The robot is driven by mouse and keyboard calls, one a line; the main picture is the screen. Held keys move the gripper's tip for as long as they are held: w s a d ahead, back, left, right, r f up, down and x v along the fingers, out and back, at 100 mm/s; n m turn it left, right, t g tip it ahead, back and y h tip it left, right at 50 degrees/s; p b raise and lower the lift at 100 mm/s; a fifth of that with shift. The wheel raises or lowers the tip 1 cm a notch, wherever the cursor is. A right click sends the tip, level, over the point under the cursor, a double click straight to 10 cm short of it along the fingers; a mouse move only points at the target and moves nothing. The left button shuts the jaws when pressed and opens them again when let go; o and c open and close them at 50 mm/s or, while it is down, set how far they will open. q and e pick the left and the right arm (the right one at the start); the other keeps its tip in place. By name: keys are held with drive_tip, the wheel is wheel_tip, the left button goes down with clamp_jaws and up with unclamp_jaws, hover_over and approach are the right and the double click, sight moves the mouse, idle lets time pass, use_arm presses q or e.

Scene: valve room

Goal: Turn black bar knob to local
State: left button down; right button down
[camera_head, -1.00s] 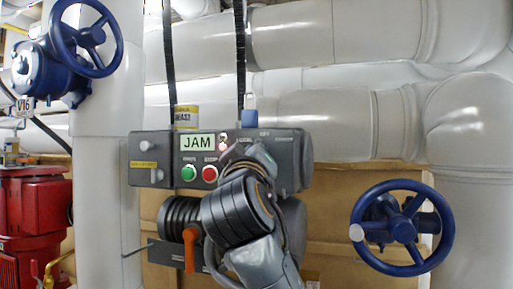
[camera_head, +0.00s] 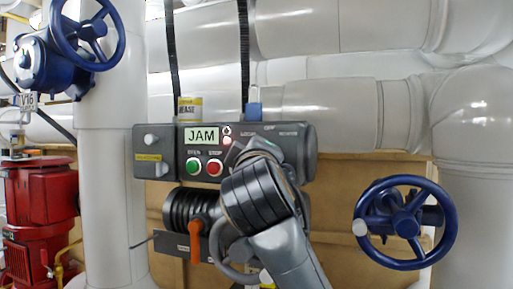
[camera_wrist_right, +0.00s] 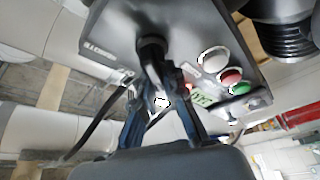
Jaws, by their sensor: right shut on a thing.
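The grey control box (camera_head: 153,136) hangs on the pipework and carries a display reading JAM (camera_head: 201,136). Small labels run along its upper right; the middle one reads OFF, the others are too small to read surely. My right gripper (camera_head: 240,152) is against the right part of the panel and hides the knob in the head view. In the right wrist view the black bar knob (camera_wrist_right: 152,48) shows between the fingers of my right gripper (camera_wrist_right: 156,75), which are shut on it. Which label the knob points to cannot be told. My left gripper is not in view.
A green button (camera_head: 193,166) and a red button (camera_head: 215,168) sit just left of my right gripper. An orange lever (camera_head: 196,240) is below. Blue handwheels stand at upper left (camera_head: 116,40) and right (camera_head: 405,223). Red machinery (camera_head: 40,200) is at far left.

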drive_tip(key=c, duration=1.4)
unclamp_jaws()
drive_tip(key=s+f, duration=0.2)
drive_tip(key=s, duration=0.9)
drive_tip(key=shift+s+d+f, duration=0.2)
drive_tip(key=shift+s, duration=0.15)
